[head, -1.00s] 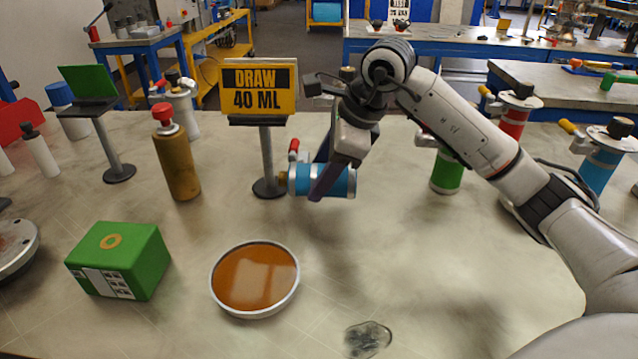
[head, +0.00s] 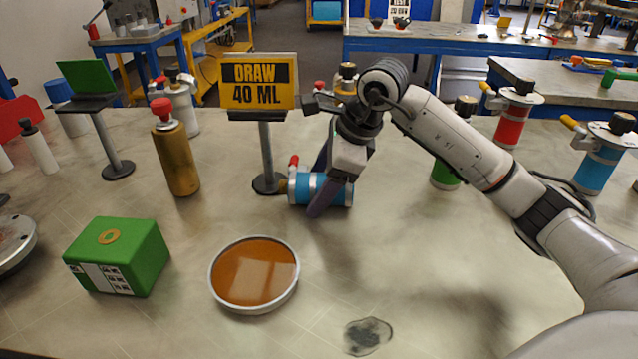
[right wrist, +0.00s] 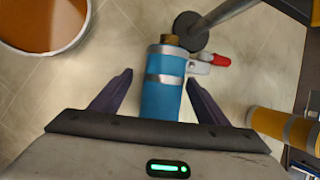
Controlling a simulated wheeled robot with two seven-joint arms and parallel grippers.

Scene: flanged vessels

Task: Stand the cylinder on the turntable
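The blue cylinder (head: 320,189) lies on its side on the table in front of the sign's foot, its brass end to the left and a red-tipped valve handle at that end. It also shows in the right wrist view (right wrist: 162,95). My right gripper (head: 320,186) is over it, open, with one dark finger on each side. In the right wrist view (right wrist: 158,80) gaps show between the fingers and the cylinder. A grey round disc (head: 14,246), cut by the left edge, looks like the turntable. My left gripper is out of view.
An orange-filled round dish (head: 254,275) and a green box (head: 118,256) stand at the front. A brown bottle (head: 175,155) and the "DRAW 40 ML" sign (head: 258,85) stand behind. Green (head: 446,175), red (head: 512,125) and blue (head: 598,165) vessels stand right. Front right is mostly clear.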

